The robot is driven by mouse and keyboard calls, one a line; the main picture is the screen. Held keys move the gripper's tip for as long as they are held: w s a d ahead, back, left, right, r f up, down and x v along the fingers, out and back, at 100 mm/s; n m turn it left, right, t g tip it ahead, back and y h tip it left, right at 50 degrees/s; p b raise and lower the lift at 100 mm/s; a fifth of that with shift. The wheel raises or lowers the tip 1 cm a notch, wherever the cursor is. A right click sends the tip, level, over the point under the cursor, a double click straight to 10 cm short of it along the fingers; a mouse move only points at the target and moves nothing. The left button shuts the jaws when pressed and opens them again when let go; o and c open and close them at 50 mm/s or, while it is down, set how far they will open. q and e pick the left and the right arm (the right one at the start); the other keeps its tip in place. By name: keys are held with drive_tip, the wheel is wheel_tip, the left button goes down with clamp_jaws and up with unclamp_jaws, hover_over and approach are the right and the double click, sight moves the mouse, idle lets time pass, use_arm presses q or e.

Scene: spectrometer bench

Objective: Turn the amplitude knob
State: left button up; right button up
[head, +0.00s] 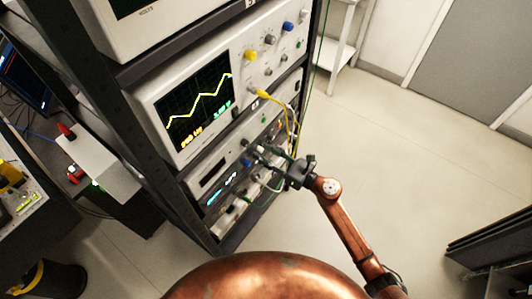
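My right gripper (264,157) reaches in from the lower right to the front of a lower rack unit (212,175). Its fingertips are close to that unit's panel, near a small blue knob (246,162); I cannot tell whether they touch a knob. The fingers are small and overlap cables, so their opening is unclear. The oscilloscope (165,117) above shows a yellow trace and has a blue knob (288,26), a grey knob (270,39) and a yellow-topped knob (250,56). No label reads as amplitude. My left gripper is out of view.
A yellow cable (289,112) hangs from the oscilloscope beside my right gripper. Green cables run along the dark rack (135,120). A bench (30,205) and a dark bin (58,281) stand at the left.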

drive_tip(key=shift+c, duration=0.3)
clamp_jaws()
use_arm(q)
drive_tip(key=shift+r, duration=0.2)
use_arm(e)
drive_tip(key=shift+m, duration=0.3)
drive_tip(key=m+p, duration=0.3)
drive_tip(key=m, duration=0.2)
drive_tip(key=shift+r, duration=0.1)
drive_tip(key=m+p, duration=0.2)
drive_tip(key=m, duration=0.2)
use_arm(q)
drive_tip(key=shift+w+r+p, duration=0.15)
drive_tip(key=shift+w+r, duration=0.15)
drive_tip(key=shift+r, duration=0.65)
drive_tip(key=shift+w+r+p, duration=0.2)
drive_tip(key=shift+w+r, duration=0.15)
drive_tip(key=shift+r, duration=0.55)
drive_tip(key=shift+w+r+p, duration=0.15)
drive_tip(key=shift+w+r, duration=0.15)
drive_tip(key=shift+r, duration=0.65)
use_arm(e)
drive_tip(key=shift+m, duration=1)
drive_tip(key=shift+f, duration=0.2)
